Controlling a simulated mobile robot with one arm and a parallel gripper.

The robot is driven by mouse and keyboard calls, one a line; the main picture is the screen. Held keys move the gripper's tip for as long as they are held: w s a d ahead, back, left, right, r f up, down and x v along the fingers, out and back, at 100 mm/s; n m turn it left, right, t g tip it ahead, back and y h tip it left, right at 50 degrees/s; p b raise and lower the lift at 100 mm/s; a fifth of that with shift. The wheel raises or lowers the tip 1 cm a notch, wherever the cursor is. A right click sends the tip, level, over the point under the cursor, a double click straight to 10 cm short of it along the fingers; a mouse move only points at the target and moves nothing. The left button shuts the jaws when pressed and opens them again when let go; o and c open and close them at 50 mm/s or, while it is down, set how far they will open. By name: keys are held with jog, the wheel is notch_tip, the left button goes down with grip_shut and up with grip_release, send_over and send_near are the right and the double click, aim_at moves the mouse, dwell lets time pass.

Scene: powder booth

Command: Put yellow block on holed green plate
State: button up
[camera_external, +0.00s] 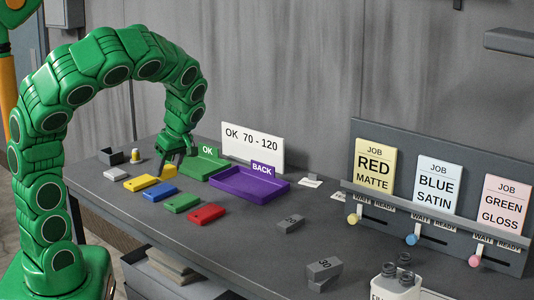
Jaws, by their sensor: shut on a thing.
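My gripper (174,165) points down over the table behind the row of plates, just left of the green OK tray. It is shut on the yellow block (169,171), which is partly hidden by the fingers. I cannot tell whether the block touches the table. The holed green plate (182,203) lies flat on the table, in front and slightly right of my gripper, between the blue and red plates. Its top looks bare.
The green OK tray (212,175) and purple BACK tray (250,187) stand behind, right. Table right of the red plate is mostly clear.

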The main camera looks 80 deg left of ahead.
jog(key=shift+w+a+f, duration=0.55)
jog(key=shift+w+f, duration=0.05)
jog(key=shift+f, duration=0.4)
jog(key=shift+w+a+f, duration=0.5)
jog(key=shift+w+f, duration=0.05)
jog(key=shift+f, duration=0.4)
jog(key=shift+w+a+f, duration=0.55)
jog(key=shift+w+f, duration=0.05)
jog(key=shift+f, duration=1.9)
jog(key=o, duration=1.2)
jog(key=shift+c, duration=0.2)
jog(key=v, duration=1.2)
jog(key=shift+r, duration=0.1)
